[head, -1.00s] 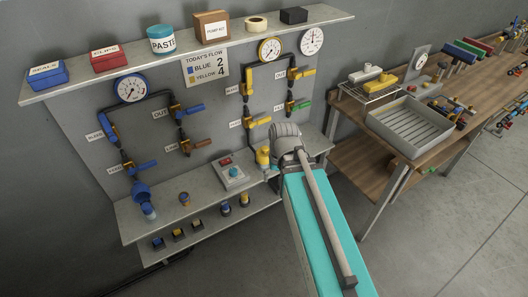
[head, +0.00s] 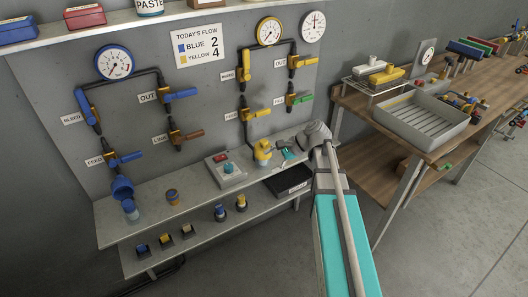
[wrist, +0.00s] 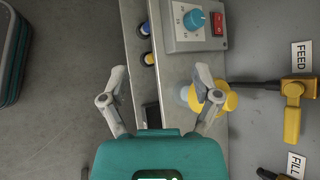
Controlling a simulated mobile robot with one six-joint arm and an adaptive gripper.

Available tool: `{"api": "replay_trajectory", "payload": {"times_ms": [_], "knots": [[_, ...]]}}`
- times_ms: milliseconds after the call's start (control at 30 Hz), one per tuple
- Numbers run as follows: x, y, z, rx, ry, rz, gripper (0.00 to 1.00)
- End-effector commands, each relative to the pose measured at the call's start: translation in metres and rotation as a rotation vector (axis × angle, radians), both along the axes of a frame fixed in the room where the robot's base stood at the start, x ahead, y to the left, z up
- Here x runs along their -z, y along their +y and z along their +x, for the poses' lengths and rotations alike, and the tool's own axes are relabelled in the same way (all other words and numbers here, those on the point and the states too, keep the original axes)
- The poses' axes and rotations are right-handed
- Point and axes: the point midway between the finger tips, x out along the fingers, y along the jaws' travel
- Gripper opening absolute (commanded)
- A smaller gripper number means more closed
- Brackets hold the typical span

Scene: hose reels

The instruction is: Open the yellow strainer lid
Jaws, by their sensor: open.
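The yellow strainer (head: 262,151) stands upright at the right part of the bench ledge, below the yellow line's pipework, with its rounded lid on top. In the wrist view the strainer (wrist: 229,99) is seen from above, partly hidden behind the right-hand finger. My gripper (head: 288,153) is just right of the strainer in the head view, small and partly hidden by my arm. In the wrist view my gripper (wrist: 161,88) has its fingers spread wide with nothing between them. Whether the right-hand finger touches the strainer cannot be told.
A grey control box (head: 225,169) with a red switch and blue knob sits left of the strainer. Yellow valve handles (head: 245,114) are on the wall panel above. A black tray (head: 289,182) is below the ledge. Blue and yellow caps (head: 220,212) stand on the lower shelf.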

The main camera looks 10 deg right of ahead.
Motion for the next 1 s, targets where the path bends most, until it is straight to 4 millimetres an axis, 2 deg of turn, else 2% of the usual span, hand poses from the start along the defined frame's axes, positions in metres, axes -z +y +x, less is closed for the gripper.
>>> {"api": "replay_trajectory", "payload": {"times_ms": [33,367,600,800,1000], "knots": [[0.014,-0.007,0.01,0.038,0.018,0.045,0.8],[0.029,-0.046,0.05,0.25,0.165,0.373,0.8],[0.037,-0.085,0.075,0.361,0.28,0.62,0.8],[0.037,-0.114,0.087,0.41,0.36,0.782,0.8],[0.034,-0.128,0.09,0.426,0.395,0.854,0.8]]}}
